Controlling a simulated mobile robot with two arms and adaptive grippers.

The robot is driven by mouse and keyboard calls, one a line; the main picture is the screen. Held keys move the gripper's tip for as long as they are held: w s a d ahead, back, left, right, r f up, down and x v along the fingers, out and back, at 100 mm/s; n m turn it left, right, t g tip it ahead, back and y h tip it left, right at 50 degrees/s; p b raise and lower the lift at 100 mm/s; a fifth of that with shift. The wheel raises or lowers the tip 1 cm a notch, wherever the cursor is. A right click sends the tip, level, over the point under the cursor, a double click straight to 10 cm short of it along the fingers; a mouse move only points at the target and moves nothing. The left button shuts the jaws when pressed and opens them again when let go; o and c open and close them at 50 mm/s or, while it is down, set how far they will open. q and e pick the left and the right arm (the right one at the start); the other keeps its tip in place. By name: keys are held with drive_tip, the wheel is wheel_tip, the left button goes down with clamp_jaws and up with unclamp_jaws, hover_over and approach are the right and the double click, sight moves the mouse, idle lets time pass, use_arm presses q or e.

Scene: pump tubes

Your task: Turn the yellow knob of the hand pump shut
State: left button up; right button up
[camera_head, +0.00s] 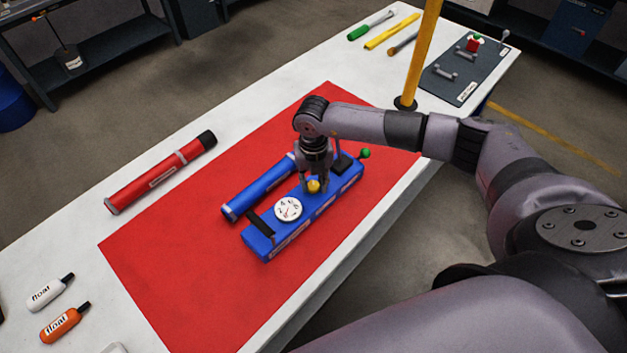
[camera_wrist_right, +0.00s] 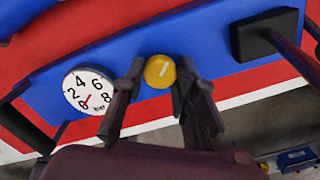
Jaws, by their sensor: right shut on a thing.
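The blue hand pump (camera_head: 270,240) lies on a red mat (camera_head: 160,250) on the white table. Its yellow knob (camera_head: 314,186) sits on top, beside the round white gauge (camera_head: 288,208). My right gripper (camera_head: 314,184) points down at the knob from above. In the right wrist view, the yellow knob (camera_wrist_right: 160,71) with a pale line on its top lies between the two dark fingers of my right gripper (camera_wrist_right: 158,78), which is shut on it. The gauge (camera_wrist_right: 89,91) is to the left there, its red needle near the low numbers. My left gripper is not in view.
A blue cylinder (camera_head: 258,188) lies along the pump's far side. A lever with a green ball (camera_head: 365,153) rises at the pump's right end. A red tube (camera_head: 160,175) lies at the mat's far edge. A yellow pole (camera_head: 421,50) stands at the back right. The near-left mat is clear.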

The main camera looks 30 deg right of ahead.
clamp_jaws()
drive_tip(key=shift+w+f+n+b, duration=0.1)
drive_tip(key=shift+f+n+b, duration=0.05)
drive_tip(key=shift+n+b, duration=0.75)
drive_tip(key=n+b, duration=1.1)
drive_tip(key=shift+n+b, duration=1.95)
drive_tip(key=shift+n, duration=0.55)
drive_tip(key=shift+r, duration=0.2)
drive_tip(key=o, duration=0.9)
unclamp_jaws()
